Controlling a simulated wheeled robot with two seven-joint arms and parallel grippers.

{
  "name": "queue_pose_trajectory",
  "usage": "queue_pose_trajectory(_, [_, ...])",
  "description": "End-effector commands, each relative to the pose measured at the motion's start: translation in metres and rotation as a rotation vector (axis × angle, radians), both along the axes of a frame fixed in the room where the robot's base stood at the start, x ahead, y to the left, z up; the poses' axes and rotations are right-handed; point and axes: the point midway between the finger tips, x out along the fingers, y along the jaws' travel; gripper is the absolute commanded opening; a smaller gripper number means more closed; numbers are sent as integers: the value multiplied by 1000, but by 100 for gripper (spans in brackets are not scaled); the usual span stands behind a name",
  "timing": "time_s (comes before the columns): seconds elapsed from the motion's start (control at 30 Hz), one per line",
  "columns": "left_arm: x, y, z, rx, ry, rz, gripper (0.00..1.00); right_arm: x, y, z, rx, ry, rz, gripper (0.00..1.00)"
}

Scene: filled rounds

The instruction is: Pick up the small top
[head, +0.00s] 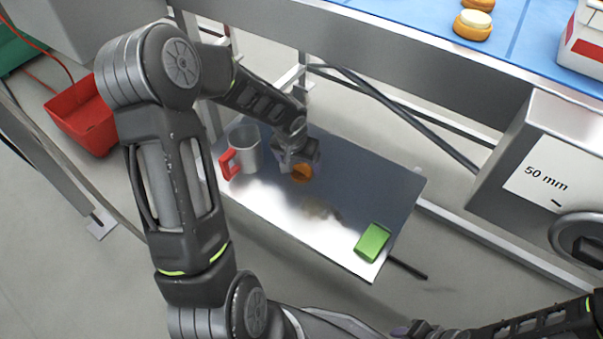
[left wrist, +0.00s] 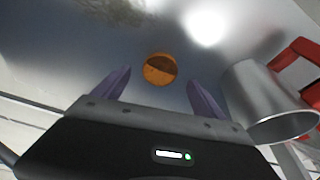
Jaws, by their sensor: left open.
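The small top (head: 302,173) is a small round orange-brown piece on the shiny metal shelf (head: 265,205). In the head view the gripper hides part of the top. My right arm shows at the lower right, its gripper (head: 418,328) cut off by the bottom edge.
A metal mug (head: 245,150) with a red handle stands close left of the left gripper. Filled rounds (head: 473,25) sit on the blue belt (head: 440,15) above. A red bin (head: 85,125) is at left.

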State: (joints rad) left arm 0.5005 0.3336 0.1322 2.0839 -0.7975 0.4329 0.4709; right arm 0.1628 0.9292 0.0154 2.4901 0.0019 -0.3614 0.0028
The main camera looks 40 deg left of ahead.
Motion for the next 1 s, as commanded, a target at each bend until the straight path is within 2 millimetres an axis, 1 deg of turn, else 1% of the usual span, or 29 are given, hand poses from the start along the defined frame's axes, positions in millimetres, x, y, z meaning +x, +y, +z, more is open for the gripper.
queue_pose_trajectory(0.03, [1, 0, -13, -1, 3, 1, 81, 1, -1, -8, -2, -2, -3, 36])
queue_pose_trajectory(0.1, [4, 1, -23, -1, 3, 1, 81, 2, -3, -12, -4, -5, -6, 36])
queue_pose_trajectory(0.2, [7, 1, -31, 0, 1, 1, 81, 4, -4, -15, -6, -5, -9, 36])
queue_pose_trajectory(0.83, [8, 1, -32, 0, 0, 0, 81, 4, -4, -14, -6, -6, -9, 36])
queue_pose_trajectory(0.87, [8, 1, -32, 0, 0, 0, 80, 4, -4, -14, -6, -6, -9, 36])
queue_pose_trajectory(1.0, [8, 1, -32, 0, 0, 0, 69, 4, -4, -14, -6, -6, -9, 36])
